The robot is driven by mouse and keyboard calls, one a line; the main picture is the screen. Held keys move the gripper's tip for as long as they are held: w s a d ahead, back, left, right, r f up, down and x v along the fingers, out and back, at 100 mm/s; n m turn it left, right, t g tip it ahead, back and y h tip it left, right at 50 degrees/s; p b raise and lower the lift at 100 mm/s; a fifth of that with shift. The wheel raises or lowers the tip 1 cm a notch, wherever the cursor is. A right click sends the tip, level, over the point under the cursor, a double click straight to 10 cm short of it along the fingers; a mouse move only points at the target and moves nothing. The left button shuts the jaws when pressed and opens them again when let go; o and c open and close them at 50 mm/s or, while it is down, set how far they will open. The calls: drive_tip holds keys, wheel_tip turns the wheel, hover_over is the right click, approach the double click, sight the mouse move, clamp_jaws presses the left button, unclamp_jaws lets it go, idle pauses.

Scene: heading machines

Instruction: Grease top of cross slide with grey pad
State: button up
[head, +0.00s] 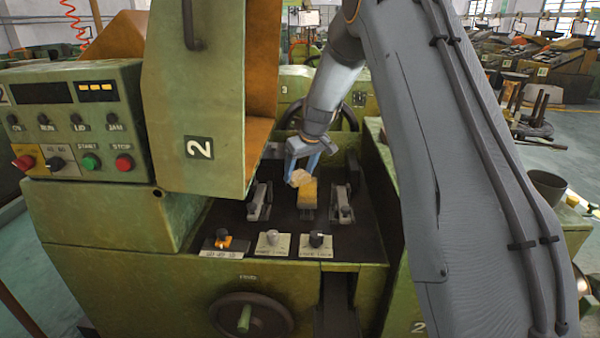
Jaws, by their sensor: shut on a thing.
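My gripper (301,169), with blue fingers, reaches down into the dark well of the green machine. It is shut on a small pale, beige-grey pad (299,178), held just above and to the left of a yellow-topped block (309,190) in the middle of the well. I cannot tell whether the pad touches that block. Grey slide-like fittings stand on either side, one at left (259,201) and one at right (342,203). Which part is the cross slide is not clear from this view.
A raised green guard (198,110) marked 2 stands left of the well, beside a control panel (75,125). Several knobs line the well's front edge, including a black one (316,239). A handwheel (250,317) sits below. My arm hides much of the right.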

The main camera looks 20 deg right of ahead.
sight(300, 175)
drive_tip(key=shift+r+p, duration=1.35)
drive_tip(key=shift+r, duration=1.55)
wheel_tip(300, 175, up, 3)
drive_tip(key=shift+p, duration=0.75)
